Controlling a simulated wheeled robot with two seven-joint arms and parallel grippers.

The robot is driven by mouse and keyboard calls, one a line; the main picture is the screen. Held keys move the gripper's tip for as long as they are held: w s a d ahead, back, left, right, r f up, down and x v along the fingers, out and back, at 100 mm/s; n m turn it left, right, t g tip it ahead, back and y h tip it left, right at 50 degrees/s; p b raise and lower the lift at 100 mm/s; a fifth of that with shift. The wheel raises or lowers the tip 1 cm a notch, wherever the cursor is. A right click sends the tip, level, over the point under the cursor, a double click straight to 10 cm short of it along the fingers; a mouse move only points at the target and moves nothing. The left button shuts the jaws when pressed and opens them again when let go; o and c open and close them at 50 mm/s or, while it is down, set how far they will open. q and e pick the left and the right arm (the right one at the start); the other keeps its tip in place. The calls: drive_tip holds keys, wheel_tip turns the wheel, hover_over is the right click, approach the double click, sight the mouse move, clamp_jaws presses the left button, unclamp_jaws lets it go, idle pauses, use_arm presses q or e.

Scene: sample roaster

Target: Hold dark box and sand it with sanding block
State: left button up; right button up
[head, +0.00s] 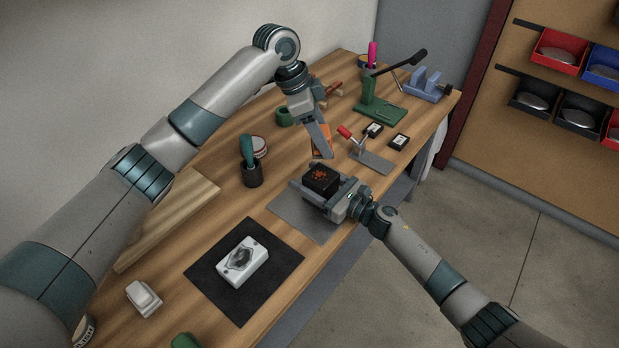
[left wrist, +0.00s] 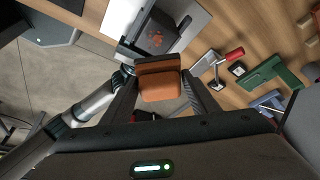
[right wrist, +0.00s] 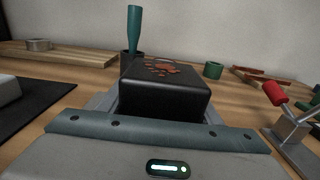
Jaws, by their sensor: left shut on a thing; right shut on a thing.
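The dark box (head: 320,181) has reddish-orange patches on its top and is near the front edge of the bench, over a grey mat. My right gripper (head: 324,192) is shut on it, with a finger on each side; the box fills the right wrist view (right wrist: 165,92). My left gripper (head: 322,150) is shut on the orange-brown sanding block (left wrist: 161,84), which has a darker strip along one side. The block is above and apart from the box, a little toward the back of the bench. The box also shows beyond the block in the left wrist view (left wrist: 153,37).
A toggle clamp with a red handle (head: 345,132) stands close right of the left gripper. A dark cup with a green-handled tool (head: 252,174) stands to the left. A black mat (head: 207,272) carries a white box (head: 243,261). A green press (head: 378,108) and blue vise (head: 425,85) stand farther back.

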use_arm(q)
drive_tip(key=shift+f, duration=0.1)
idle(0.3)
hover_over(328, 171)
drive_tip(key=s+a, duration=0.2)
drive_tip(key=shift+w+d+f, duration=0.1)
drive_tip(key=shift+w+f, duration=0.05)
drive_tip(key=shift+f, duration=1.05)
drive_tip(key=shift+w+f, duration=0.1)
drive_tip(key=shift+f, duration=1.1)
drive_tip(key=shift+f, duration=0.15)
drive_tip(key=shift+f, duration=1.25)
drive_tip(key=shift+f, duration=0.6)
drive_tip(key=shift+w, duration=0.1)
drive_tip(key=shift+w+r, duration=0.1)
drive_tip(key=shift+w, duration=0.55)
drive_tip(key=shift+s, duration=0.1)
